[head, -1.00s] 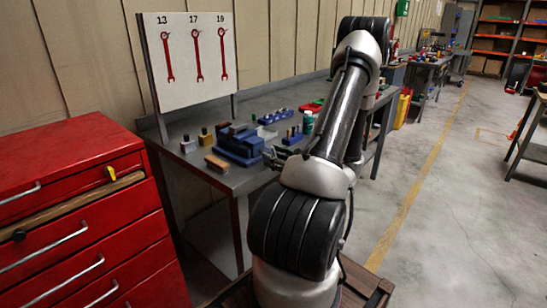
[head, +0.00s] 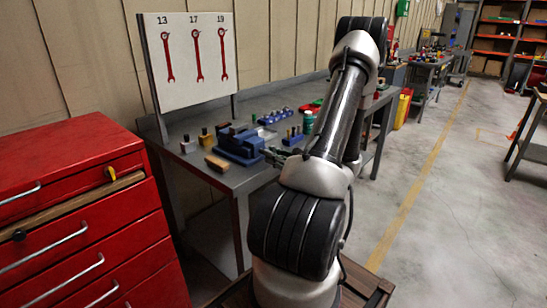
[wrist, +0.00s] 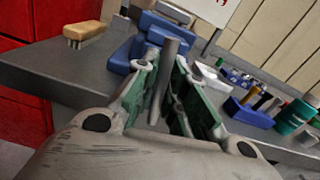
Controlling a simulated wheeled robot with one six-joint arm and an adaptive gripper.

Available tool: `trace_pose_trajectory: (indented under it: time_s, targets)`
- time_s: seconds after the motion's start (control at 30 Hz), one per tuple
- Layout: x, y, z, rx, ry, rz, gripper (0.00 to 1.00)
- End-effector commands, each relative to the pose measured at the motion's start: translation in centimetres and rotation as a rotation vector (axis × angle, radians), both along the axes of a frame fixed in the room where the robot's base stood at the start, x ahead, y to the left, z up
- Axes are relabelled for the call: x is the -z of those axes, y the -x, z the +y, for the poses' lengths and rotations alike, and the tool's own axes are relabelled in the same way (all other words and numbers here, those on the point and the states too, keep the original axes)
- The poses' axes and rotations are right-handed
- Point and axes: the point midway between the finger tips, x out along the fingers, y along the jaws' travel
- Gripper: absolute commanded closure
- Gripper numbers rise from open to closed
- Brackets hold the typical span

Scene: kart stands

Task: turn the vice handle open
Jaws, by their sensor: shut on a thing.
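The blue vice (head: 240,146) stands on the grey bench near its front edge. In the wrist view its blue body (wrist: 150,30) is just beyond my gripper (wrist: 166,72). A grey metal bar, the vice handle (wrist: 164,75), stands slantwise between the two green-padded fingers. My gripper is shut on this handle. In the head view my gripper (head: 279,155) shows small and dark beside the vice, partly hidden by my arm. The handle cannot be made out clearly there.
A wooden brush (head: 217,163) lies left of the vice on the bench (head: 236,181). Blue holders (head: 292,137) and a green bottle (head: 308,121) stand to its right. A red drawer cabinet (head: 80,215) is at the left.

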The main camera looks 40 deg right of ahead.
Motion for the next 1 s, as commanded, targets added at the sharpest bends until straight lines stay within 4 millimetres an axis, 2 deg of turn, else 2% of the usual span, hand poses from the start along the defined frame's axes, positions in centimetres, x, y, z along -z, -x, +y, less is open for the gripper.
trace_pose_trajectory:
  time_s: [0.27,1.0]
  targets:
    - [0.12,0.04,0.00,0.000,-0.147,0.015,1.00]
    - [0.19,0.07,0.06,0.002,-0.839,0.071,1.00]
